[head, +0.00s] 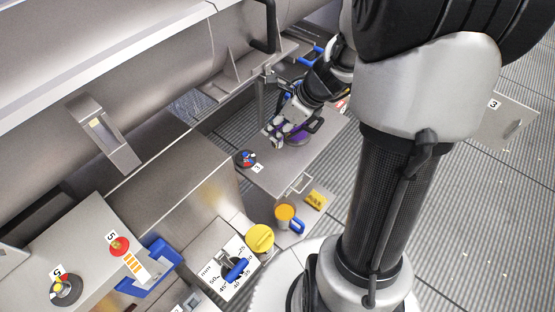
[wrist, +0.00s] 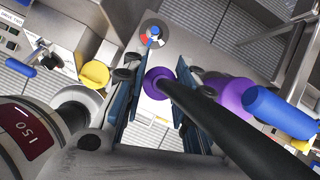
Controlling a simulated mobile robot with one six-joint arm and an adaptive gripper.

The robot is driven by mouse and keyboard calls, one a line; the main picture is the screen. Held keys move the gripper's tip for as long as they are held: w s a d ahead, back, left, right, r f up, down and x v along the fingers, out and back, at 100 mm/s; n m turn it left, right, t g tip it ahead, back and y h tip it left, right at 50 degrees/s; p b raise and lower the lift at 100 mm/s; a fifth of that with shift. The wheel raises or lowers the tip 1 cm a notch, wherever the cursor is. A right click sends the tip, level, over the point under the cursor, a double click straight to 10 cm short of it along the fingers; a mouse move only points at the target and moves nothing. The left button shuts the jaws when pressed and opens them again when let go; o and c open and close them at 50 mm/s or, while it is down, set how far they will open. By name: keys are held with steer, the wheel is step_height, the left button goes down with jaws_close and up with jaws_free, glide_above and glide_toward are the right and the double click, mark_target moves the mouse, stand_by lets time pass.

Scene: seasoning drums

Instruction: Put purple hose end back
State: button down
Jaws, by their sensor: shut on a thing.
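In the wrist view, the purple hose end (wrist: 157,82) lies between the fingers of my gripper (wrist: 158,92), with its round purple face showing. A black hose (wrist: 226,125) runs from it to the lower right. A second, larger purple part (wrist: 226,91) sits right of the fingers, partly hidden by the hose. I cannot tell from these views whether the hose end touches the panel.
A round dial with a blue knob (head: 246,159) is on the panel (head: 280,180), left of my gripper. A yellow-topped container (head: 260,238) and an orange cup with a blue handle (head: 286,216) stand in front. The large metal drum (head: 150,60) bounds the back left.

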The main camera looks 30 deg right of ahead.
step_height(320, 180, down, 12)
steer(key=b, duration=0.6)
steer(key=shift+f, duration=0.25)
steer(key=shift+f, duration=0.2)
steer(key=c, duration=1.3)
jaws_free()
steer(key=shift+r, duration=0.1)
steer(key=shift+r, duration=0.3)
steer(key=p+v, duration=0.5)
steer(key=v, duration=0.6)
steer(key=shift+s+d+r+p, duration=0.15)
steer(key=shift+r+p, duration=0.1)
steer(key=shift+p, duration=0.1)
